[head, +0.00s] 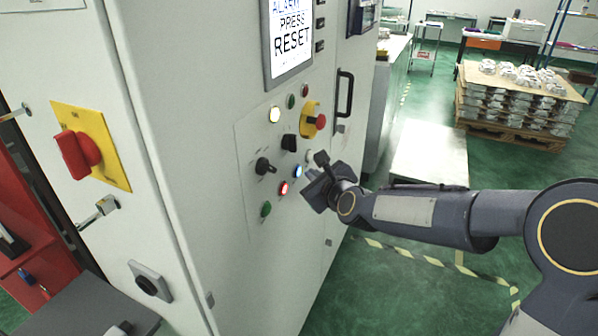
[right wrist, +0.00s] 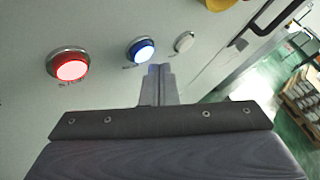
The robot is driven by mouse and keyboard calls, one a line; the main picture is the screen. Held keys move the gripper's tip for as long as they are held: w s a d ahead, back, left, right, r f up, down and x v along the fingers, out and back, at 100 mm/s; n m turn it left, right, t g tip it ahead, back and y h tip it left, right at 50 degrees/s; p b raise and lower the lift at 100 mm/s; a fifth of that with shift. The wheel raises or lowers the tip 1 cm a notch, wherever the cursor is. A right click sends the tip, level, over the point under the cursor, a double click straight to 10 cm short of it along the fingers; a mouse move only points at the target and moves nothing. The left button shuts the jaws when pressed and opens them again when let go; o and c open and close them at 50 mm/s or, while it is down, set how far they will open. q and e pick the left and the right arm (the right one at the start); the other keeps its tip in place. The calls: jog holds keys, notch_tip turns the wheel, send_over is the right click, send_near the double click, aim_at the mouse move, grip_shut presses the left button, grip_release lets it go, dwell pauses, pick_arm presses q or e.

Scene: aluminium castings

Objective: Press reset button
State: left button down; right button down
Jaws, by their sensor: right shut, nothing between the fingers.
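The control panel (head: 258,150) is on the front of a white cabinet. Its screen (head: 290,38) shows text ending in "PRESS RESET". A blue lit button (head: 297,171) sits low on the panel; it also shows in the right wrist view (right wrist: 140,50). The small label under it is too blurred to read surely. My right gripper (head: 309,174) is shut and empty, close to the panel just right of the blue button. In the right wrist view its fingertips (right wrist: 160,70) are just below and right of this button; contact cannot be told. My left gripper is not in view.
Near the blue button are a red lit button (head: 283,188) and a white button (right wrist: 184,42). A green button (head: 265,209), black switches (head: 289,142) and a red emergency stop (head: 320,121) are also on the panel. A door handle (head: 344,93) stands out at right.

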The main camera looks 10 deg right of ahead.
jog(key=shift+a, duration=0.1)
dwell(0.7)
jog(key=shift+w+a, duration=0.25)
jog(key=shift+w+a, duration=0.25)
jog(key=shift+a, duration=0.15)
dwell(0.7)
jog(key=shift+d, duration=0.1)
jog(key=shift+s+d+b, duration=0.5)
jog(key=shift+d+b, duration=0.15)
jog(key=shift+b, duration=0.05)
jog(key=shift+s+d+b, duration=0.7)
jog(key=shift+d+b, duration=0.35)
jog(key=shift+s+d+b, duration=0.7)
jog(key=shift+d+b, duration=0.3)
jog(key=shift+b, duration=0.05)
